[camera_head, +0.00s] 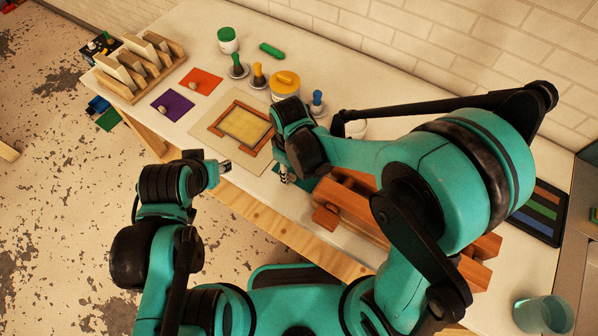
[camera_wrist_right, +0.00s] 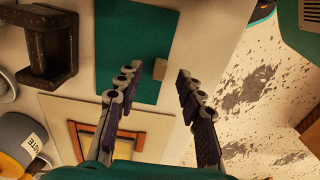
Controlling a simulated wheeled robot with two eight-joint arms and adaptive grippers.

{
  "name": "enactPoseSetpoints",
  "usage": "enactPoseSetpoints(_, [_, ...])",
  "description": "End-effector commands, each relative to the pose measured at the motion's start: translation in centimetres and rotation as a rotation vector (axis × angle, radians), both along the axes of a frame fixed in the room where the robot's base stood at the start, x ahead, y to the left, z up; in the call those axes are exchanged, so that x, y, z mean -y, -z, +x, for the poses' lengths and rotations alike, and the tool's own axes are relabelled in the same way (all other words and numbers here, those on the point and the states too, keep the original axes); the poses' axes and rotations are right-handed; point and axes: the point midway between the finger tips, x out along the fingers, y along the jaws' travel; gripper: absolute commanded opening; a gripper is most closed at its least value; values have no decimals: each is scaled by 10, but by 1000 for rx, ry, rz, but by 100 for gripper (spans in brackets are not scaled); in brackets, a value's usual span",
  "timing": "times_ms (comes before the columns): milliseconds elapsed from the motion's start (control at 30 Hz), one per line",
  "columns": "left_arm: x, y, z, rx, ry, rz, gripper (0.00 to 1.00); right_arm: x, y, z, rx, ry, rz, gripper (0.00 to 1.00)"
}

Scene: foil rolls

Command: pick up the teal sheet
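The teal sheet (camera_wrist_right: 130,38) lies flat on the table in the right wrist view, with a small tan knob (camera_wrist_right: 160,68) near one edge. In the head view only a little of the sheet (camera_head: 306,184) shows; my right arm hides much of it. My right gripper (camera_wrist_right: 157,78) is open, its fingers apart with nothing between them, over the sheet's edge by the knob. It also shows in the head view (camera_head: 284,178), pointing down. My left gripper (camera_head: 226,167) is off the table's front edge and too small to read.
A wooden frame with a yellow panel (camera_head: 243,125) lies left of the right gripper. Purple (camera_head: 166,107) and orange (camera_head: 206,79) sheets lie farther left. A reddish-brown wooden block (camera_head: 350,205) stands close on the right. Several stamps and jars stand at the back.

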Motion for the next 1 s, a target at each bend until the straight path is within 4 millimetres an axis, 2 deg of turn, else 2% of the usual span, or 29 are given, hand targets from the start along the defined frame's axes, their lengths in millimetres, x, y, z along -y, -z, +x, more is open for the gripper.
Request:
enactPoseSetpoints(33, [0, 4, 0, 0, 0, 0, 40, 0, 9, 0, 0, 1, 0, 38])
enactPoseSetpoints(100, [0, 6, 0, 0, 0, 0, 40, 0, 15, 0, 0, 1, 0, 38])
enactPoseSetpoints(367, [0, 5, 0, 0, 0, 0, 40, 0, 16, 0, 0, 1, 0, 38])
enactPoseSetpoints(500, [0, 5, 0, 0, 0, 0, 40, 0, 16, 0, 1, 1, 1, 4])
enactPoseSetpoints(533, [0, 5, 0, 0, 0, 0, 40, 0, 16, 0, 1, 1, 1, 0])
enactPoseSetpoints(867, [0, 5, 0, 0, 0, 0, 40, 0, 15, 0, 1, 1, 1, 0])
enactPoseSetpoints(1000, [0, 0, 0, 0, 0, 0, 40, 1, 3, 0, 1, 1, 1, 0])
